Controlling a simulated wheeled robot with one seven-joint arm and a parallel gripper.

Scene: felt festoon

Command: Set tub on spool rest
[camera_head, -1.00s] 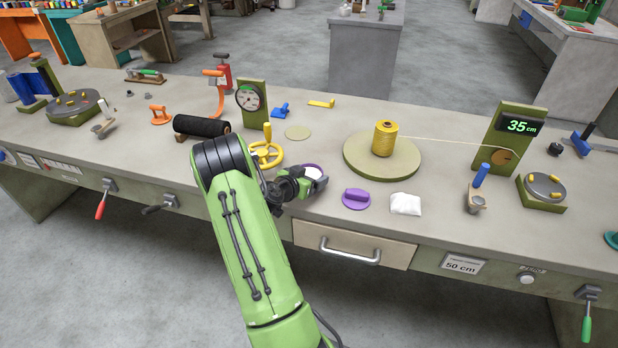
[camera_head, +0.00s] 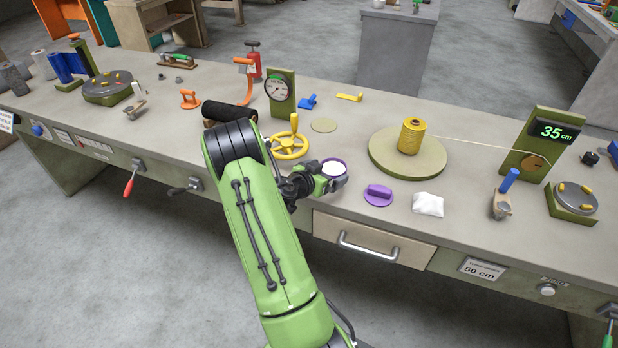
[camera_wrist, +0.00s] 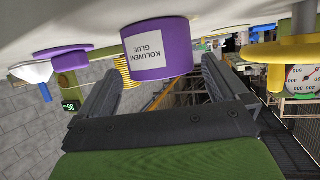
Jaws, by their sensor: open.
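The tub (camera_head: 333,170) is a small purple cylinder with a white top, upright on the bench near its front edge. In the wrist view, which is upside down, the tub (camera_wrist: 172,62) shows a white label reading GLUE. My gripper (camera_head: 322,183) is low beside the tub, on its left and near side. In the wrist view its two fingers are spread apart, with the tub at their tips; contact cannot be told. A large round olive disc (camera_head: 385,163) carries a yellow spool (camera_head: 411,136). A smaller flat olive disc (camera_head: 323,126) lies bare behind the tub.
A yellow handwheel (camera_head: 289,147) stands close behind my gripper, with a dial gauge (camera_head: 279,92) behind it. A purple knobbed disc (camera_head: 378,196) and a white pouch (camera_head: 428,204) lie right of the tub. A taut yellow thread runs from the spool to the display post (camera_head: 541,145).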

